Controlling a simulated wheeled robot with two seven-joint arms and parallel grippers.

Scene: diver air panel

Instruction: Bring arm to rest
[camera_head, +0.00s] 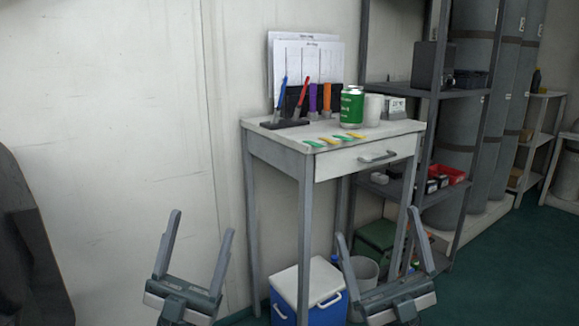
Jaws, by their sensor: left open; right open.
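My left gripper (196,252) is low in the left half of the head view, its two grey fingers spread apart with nothing between them. My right gripper (380,244) is low and right of the middle, also open and empty. Both point upward in the picture, in front of and below the top of a small grey table (270,134). The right gripper's fingers overlap the view of the table's right legs and the floor items behind. I cannot tell how far either gripper is from the table.
The table holds pens (302,98), a green can (352,107), a white cup (373,110) and small coloured tags (330,141). A blue and white cooler (308,295) and a bin (361,271) stand below. Shelving (436,92) and tall grey cylinders (508,90) are at right.

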